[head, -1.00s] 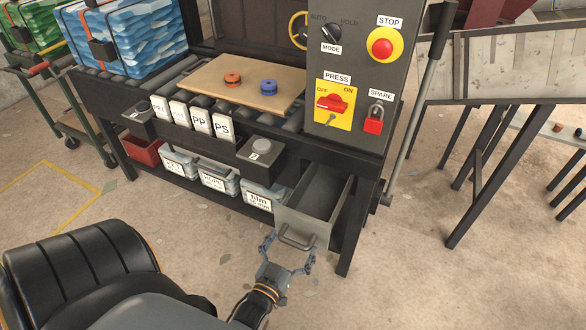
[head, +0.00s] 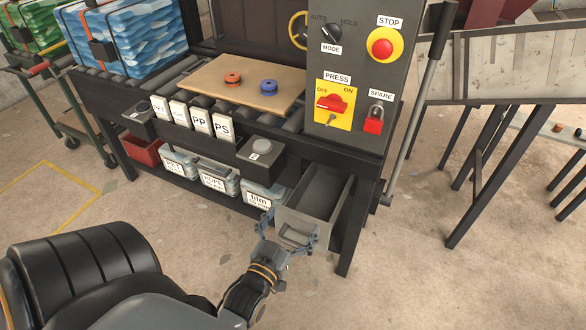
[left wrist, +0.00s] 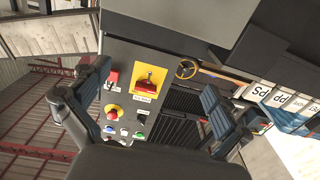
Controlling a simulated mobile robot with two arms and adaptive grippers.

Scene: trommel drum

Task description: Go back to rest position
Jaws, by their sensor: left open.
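My left gripper (head: 288,234) is open, in front of the pulled-out grey drawer (head: 328,190) at the lower right of the bench. Its fingers overlap the drawer's front and handle in the head view; I cannot tell whether they touch it. In the left wrist view the two dark fingers (left wrist: 152,105) are spread wide with nothing between them. The drawer stands open and looks empty. My right gripper is not in view.
The control panel (head: 356,60) rises above the drawer, with a STOP button (head: 383,43) and red padlock (head: 374,119). Labelled bins (head: 219,180) sit left of the drawer. A board (head: 215,80) holds an orange and a blue ring. Open floor (head: 180,225) lies in front.

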